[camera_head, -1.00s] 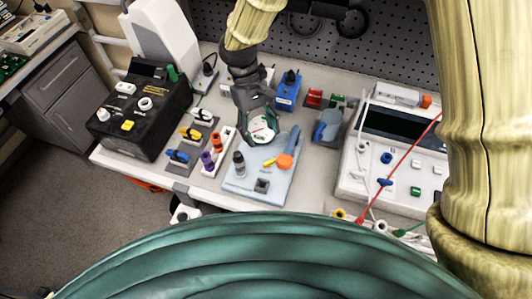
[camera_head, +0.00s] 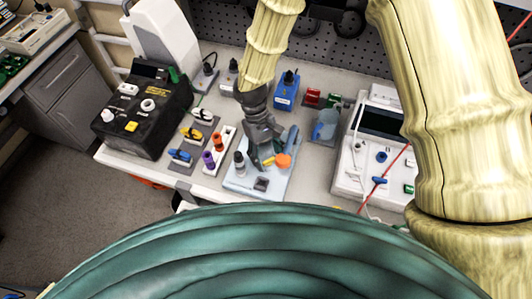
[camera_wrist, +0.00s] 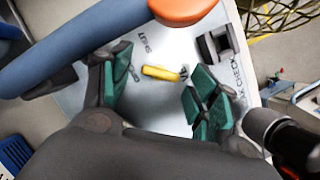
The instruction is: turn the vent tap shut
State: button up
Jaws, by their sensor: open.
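The vent tap is a short yellow lever (camera_wrist: 160,73) on the light panel (camera_wrist: 150,110), lying nearly level in the wrist view. The word SHUT is printed just above and left of it; other lettering is partly hidden by my fingers. My gripper (camera_wrist: 158,92) is open, with a green-padded finger on each side of the lever and visible gaps to both. In the head view, my gripper (camera_head: 264,160) is low over the panel (camera_head: 240,184) and hides part of it. A sliver of the yellow lever shows there by the orange knob.
An orange cap (camera_wrist: 182,8) on a blue tube (camera_wrist: 75,40) lies close to my left finger. A dark block (camera_wrist: 217,45) and a black cylinder (camera_wrist: 285,130) stand on the right. A rack with purple and orange knobs (camera_head: 217,150) stands left of the panel.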

jog(key=c, duration=1)
jog(key=shift+a, duration=0.15)
jog(key=shift+m, duration=0.4)
jog(key=m+y, duration=0.1)
jog(key=m, duration=0.1)
jog(key=m+y+b, duration=0.1)
jog(key=m, duration=0.1)
jog(key=shift+d+m+g, duration=0.3)
jog(key=shift+d, duration=0.1)
jog(key=shift+w+d+m+y, duration=0.1)
jog(key=shift+m+y, duration=0.8)
jog(key=shift+m, duration=1.4)
jog(key=shift+o, duration=0.2)
